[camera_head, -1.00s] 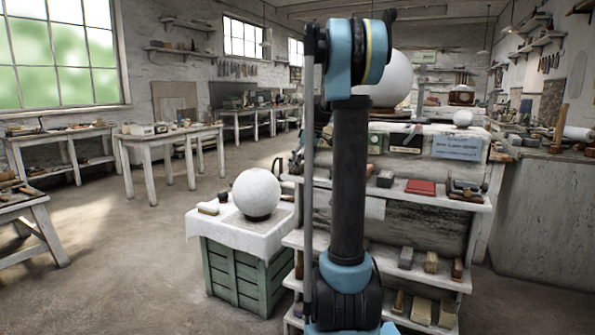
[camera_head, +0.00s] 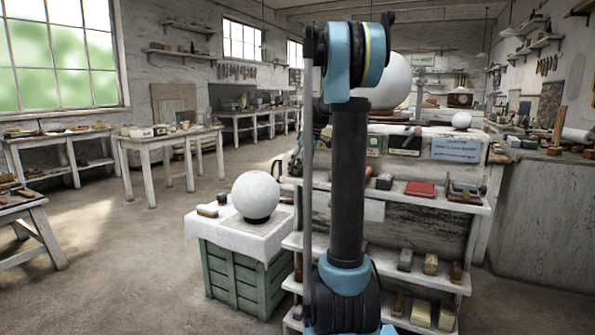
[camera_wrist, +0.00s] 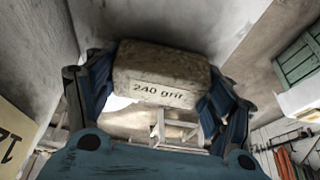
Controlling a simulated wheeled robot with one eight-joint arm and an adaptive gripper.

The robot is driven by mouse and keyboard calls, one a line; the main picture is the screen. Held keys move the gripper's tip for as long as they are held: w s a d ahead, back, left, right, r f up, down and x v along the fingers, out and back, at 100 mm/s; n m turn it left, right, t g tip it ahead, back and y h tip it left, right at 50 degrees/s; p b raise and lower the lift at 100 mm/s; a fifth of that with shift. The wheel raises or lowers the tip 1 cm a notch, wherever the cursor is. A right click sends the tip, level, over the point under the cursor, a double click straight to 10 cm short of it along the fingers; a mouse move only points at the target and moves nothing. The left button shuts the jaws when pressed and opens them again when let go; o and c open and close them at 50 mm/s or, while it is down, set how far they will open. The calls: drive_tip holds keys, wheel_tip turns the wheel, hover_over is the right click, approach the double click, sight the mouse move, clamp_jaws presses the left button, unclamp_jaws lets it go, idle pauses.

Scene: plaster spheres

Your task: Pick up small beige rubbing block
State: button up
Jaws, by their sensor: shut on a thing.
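A small beige, speckled block (camera_wrist: 165,68) with a pale "240 grit" label fills the upper middle of the wrist view. My gripper (camera_wrist: 163,88) is shut on it, with one dark blue finger at each side of the block. The block's far side is hidden. In the head view my arm stands upright in the middle, and neither my gripper nor the held block can be made out there.
White shelves (camera_head: 385,275) with several blocks and a red item (camera_head: 420,189) stand behind my arm. The floor at left is open.

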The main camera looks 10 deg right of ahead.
wheel_tip(320, 180, up, 10)
drive_tip(key=shift+f, duration=0.25)
drive_tip(key=o, duration=0.8)
drive_tip(key=shift+c, duration=0.2)
drive_tip(key=c, duration=0.5)
